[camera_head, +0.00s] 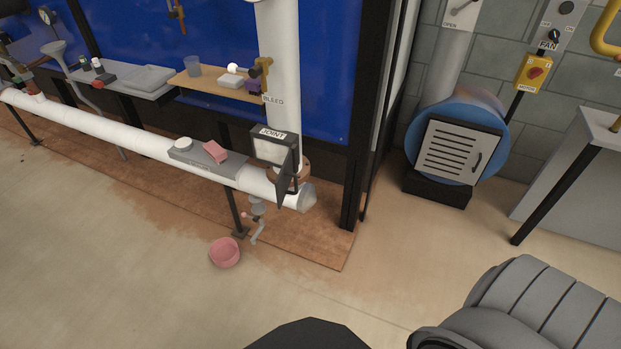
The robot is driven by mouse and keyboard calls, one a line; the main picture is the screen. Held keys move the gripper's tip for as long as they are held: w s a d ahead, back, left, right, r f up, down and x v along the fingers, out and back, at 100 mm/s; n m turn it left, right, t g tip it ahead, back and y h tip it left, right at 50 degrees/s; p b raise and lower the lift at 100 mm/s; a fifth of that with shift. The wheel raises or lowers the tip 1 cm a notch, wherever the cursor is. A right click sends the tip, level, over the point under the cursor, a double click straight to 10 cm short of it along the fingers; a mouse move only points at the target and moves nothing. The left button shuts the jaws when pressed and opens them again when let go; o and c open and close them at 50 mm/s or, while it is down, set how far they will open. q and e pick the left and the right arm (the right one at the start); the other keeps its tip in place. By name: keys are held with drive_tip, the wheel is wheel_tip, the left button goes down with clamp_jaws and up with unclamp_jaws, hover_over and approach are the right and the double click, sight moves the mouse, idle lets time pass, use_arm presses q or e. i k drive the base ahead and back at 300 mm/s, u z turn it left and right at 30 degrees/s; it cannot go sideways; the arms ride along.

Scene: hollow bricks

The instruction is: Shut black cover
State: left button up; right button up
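A small box labelled JOINT (270,150) sits at the right end of the white pipe, with a pale face in a dark frame. A black cover (287,182) hangs at the box's right side, turned out from the pale face, so it looks open. Its hinge is too small to make out. Neither of my grippers can be made out in the view, and nothing is seen touching the cover.
The white pipe (110,131) carries a grey tray (196,160) with a pink block. A pink bowl (225,252) lies on the floor below. A blue fan housing (413,136) stands right. The floor between is clear.

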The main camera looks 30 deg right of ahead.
sight(286, 173)
drive_tip(key=z, duration=0.9)
drive_tip(key=i, duration=1)
